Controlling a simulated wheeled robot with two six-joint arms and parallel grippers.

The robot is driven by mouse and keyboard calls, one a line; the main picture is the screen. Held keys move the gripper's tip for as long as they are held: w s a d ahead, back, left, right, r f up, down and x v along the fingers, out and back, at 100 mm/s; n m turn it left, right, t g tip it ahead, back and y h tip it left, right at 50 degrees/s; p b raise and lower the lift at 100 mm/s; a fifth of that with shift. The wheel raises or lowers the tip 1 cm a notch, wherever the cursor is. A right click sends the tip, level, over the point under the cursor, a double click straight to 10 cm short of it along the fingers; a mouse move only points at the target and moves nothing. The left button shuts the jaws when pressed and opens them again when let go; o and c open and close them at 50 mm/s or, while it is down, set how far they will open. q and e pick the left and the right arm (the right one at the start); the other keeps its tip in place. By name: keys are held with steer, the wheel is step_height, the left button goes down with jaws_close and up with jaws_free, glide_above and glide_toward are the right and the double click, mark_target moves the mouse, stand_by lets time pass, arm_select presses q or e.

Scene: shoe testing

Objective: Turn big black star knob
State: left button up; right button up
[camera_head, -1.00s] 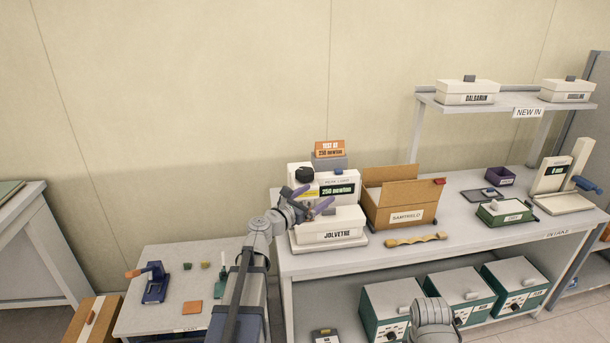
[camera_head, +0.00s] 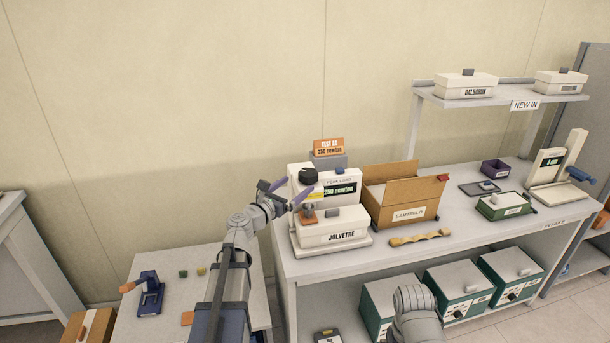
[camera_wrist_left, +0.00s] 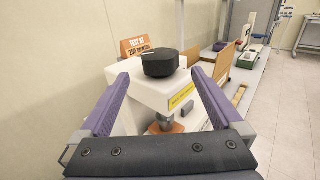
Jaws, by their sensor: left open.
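An orange block (camera_wrist_left: 167,127) shows low between the fingers. My right arm shows at the bottom, but its gripper is out of view.
An orange card (camera_head: 329,147) reads "TEST AT 250 newton" behind the machine. A white JOLVETRE box (camera_head: 333,229) stands in front of it. An open cardboard box (camera_head: 399,211) is close at right. A small table with a blue tool (camera_head: 150,294) is at lower left.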

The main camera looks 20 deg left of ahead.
mark_target(309, 175)
arm_select(q)
steer(key=x, duration=0.8)
steer(key=shift+s, duration=0.15)
steer(key=c, duration=1.3)
